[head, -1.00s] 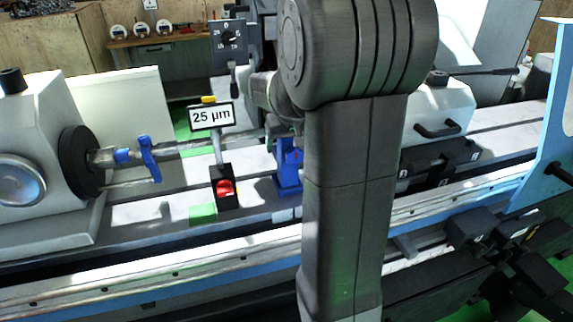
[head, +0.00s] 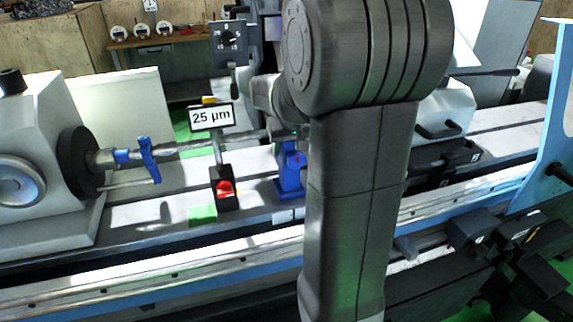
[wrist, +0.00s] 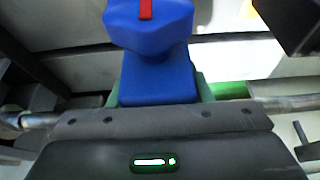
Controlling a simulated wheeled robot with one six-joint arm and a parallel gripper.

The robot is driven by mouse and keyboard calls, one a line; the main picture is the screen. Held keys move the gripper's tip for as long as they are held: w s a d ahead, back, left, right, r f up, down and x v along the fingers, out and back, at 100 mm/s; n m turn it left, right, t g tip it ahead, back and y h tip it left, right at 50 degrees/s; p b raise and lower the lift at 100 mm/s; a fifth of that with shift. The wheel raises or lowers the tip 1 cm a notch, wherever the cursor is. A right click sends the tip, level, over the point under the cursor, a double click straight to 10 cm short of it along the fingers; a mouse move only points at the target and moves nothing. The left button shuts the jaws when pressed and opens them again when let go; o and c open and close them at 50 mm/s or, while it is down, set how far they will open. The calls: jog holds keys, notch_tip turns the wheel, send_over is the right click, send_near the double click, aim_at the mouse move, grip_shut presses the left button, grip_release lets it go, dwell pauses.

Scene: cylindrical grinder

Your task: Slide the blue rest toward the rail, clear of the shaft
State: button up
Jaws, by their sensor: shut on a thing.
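The blue rest (head: 290,172) stands upright on the machine bed, right of the 25 µm sign, partly hidden by my arm in the head view. In the wrist view the blue rest (wrist: 158,50), with a red strip on top, is between the fingers of my gripper (wrist: 158,88). The gripper is shut on it. The metal shaft (head: 190,149) runs right from the chuck toward the rest; the wrist view shows it on both sides of the gripper (wrist: 292,103). Whether rest and shaft touch is hidden.
A red-and-black base (head: 224,188) carries the 25 µm sign (head: 212,116) just left of the rest. A blue clamp (head: 149,158) is on the shaft near the chuck. A long metal rail (head: 190,270) runs along the front. A black block (head: 440,163) stands right of my arm.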

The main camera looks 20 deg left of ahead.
jog(key=shift+s+d, duration=0.85)
jog(key=shift+s, duration=0.25)
jog(key=o, duration=1.2)
jog(key=shift+c, duration=0.2)
jog(key=shift+r, duration=0.1)
jog(key=b+v, duration=0.1)
jog(key=v, duration=1.2)
jog(key=shift+r, duration=0.25)
jog(key=shift+f, duration=0.1)
jog(key=x, duration=1.3)
jog(key=shift+w+a+f+p, duration=0.1)
jog(key=shift+w+f+p, duration=0.05)
jog(key=shift+f+p, duration=0.2)
jog(key=shift+w+a+r, duration=0.1)
jog(key=shift+w+a, duration=0.1)
jog(key=shift+w, duration=0.05)
